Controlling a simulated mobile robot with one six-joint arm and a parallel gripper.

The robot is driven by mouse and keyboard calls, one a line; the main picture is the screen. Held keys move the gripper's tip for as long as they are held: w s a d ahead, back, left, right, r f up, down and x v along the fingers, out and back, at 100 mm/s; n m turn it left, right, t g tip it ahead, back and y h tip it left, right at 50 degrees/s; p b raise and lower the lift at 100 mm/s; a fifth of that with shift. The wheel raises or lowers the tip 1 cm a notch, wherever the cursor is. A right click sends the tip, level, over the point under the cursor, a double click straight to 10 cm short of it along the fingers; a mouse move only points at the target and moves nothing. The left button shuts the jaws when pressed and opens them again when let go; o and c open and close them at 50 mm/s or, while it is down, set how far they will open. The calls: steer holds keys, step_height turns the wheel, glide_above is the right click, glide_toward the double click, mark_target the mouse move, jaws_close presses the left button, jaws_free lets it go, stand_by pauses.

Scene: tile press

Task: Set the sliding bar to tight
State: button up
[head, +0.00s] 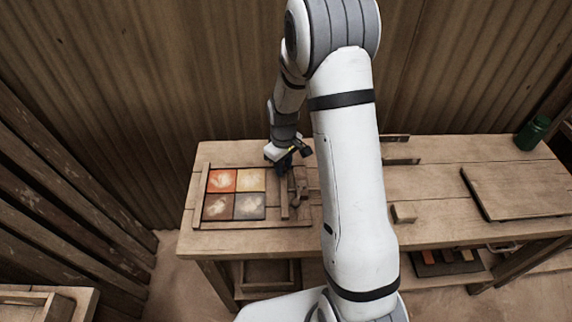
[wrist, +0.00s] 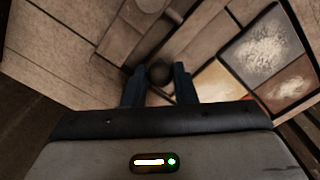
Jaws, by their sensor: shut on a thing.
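The wooden sliding bar (head: 284,200) lies along the right side of a block of four square tiles (head: 236,194) in a wooden frame. In the head view a narrow strip of wood shows between the bar and the tiles. My gripper (head: 285,168) is at the far end of the bar. In the wrist view my gripper (wrist: 157,84) has its two dark fingers on either side of a dark round knob (wrist: 159,74), shut on it. The knob's join to the bar is hidden. In the head view my fingers are small and dark, and the knob cannot be made out.
A wooden screw-like handle (head: 298,190) stands just right of the bar. My arm hides the table's middle. A flat board (head: 515,189) and a green canister (head: 532,133) are at the right. A small wooden block (head: 403,212) lies near the front edge.

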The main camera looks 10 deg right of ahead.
jaws_close()
steer(key=a, duration=0.4)
steer(key=shift+w+a+b, duration=0.2)
steer(key=shift+w+b, duration=0.2)
steer(key=o, duration=0.8)
jaws_free()
steer(key=shift+d, duration=0.1)
